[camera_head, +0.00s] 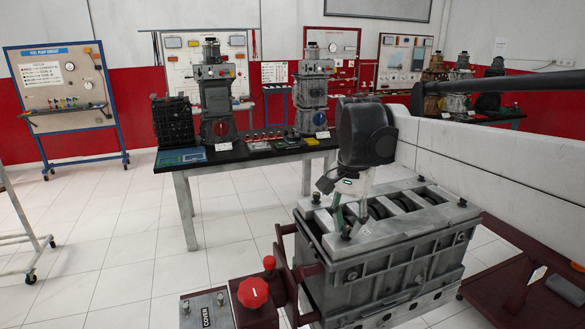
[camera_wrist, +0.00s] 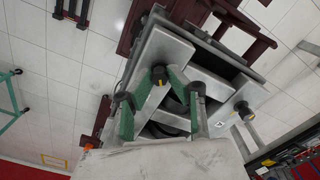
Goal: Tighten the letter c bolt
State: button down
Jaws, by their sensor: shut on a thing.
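The engine block (camera_head: 395,245) is a grey box with a pale top frame, and dark bolts stand at its top corners. My gripper (camera_head: 347,228) reaches down to the near corner of the top. In the wrist view my gripper's green fingers (camera_wrist: 160,80) close from both sides on a dark bolt (camera_wrist: 159,73) with an orange mark. The bolt stands upright in the frame. No letter is legible beside it, so I cannot confirm it is the letter c bolt. Another dark bolt (camera_wrist: 243,108) stands apart at a neighbouring corner, near a small white letter tag (camera_wrist: 221,124).
A dark table (camera_head: 245,153) with engine parts is behind. A dark red stand (camera_head: 500,290) lies at right. White tiled floor (camera_head: 110,250) is clear at left.

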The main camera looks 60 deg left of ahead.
aim_at(347, 228)
jog(key=m, duration=0.3)
jog(key=shift+s+r+m, duration=0.1)
jog(key=shift+s+m, duration=0.2)
jog(key=shift+s, duration=0.05)
jog(key=shift+m, duration=1.7)
jog(key=c, duration=1.7)
grip_release()
jog(key=shift+w, duration=0.15)
jog(key=shift+o, duration=0.2)
notch_tip(347, 228, up, 12)
jog(key=shift+w, duration=0.1)
